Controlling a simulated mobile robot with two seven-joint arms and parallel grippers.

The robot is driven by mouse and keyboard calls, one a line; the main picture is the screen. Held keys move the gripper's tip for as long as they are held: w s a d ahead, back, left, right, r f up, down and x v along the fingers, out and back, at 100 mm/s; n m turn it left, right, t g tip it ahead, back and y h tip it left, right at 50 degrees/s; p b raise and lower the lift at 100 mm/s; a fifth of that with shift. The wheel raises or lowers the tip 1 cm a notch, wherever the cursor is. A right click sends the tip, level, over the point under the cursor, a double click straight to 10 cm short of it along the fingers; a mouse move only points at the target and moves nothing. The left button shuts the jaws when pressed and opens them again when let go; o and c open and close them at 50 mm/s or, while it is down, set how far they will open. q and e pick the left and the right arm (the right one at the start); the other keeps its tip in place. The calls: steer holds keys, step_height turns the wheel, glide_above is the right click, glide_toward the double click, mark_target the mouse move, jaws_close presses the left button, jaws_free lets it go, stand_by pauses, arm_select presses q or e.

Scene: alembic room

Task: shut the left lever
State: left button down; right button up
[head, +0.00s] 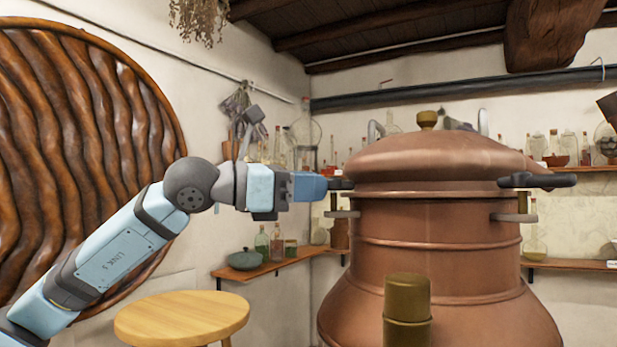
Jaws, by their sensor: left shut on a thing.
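A large copper still (435,220) with a domed lid (440,155) stands right of centre. The left lever (343,184) is a small dark handle at the left edge of the lid, partly hidden by my gripper. My left gripper (331,184) reaches it from the left, level, and is shut on it. Below it, a grey bracket (342,214) with a brass post sticks out from the still's body. The right lever (538,180) is dark and lies level across the lid's right edge above a similar bracket. My right gripper is out of view.
A round wooden stool (182,317) stands at the lower left. A brass cap (407,298) rises in front of the still. Shelves (272,267) with bottles line the walls. A big ribbed round panel (75,150) fills the left wall.

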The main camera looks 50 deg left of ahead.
arm_select(q)
steer(key=shift+y, duration=0.3)
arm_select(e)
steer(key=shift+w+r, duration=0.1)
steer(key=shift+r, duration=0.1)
arm_select(q)
steer(key=c, duration=1.4)
jaws_free()
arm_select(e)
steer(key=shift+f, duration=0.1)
arm_select(q)
steer(key=shift+s+a+f+b, duration=0.15)
steer(key=shift+s+a+b, duration=0.05)
steer(key=shift+s+b, duration=0.1)
steer(key=b+v, duration=0.4)
steer(key=v, duration=0.2)
steer(key=b+v, duration=0.4)
steer(key=v, duration=0.3)
steer(key=shift+f, duration=0.1)
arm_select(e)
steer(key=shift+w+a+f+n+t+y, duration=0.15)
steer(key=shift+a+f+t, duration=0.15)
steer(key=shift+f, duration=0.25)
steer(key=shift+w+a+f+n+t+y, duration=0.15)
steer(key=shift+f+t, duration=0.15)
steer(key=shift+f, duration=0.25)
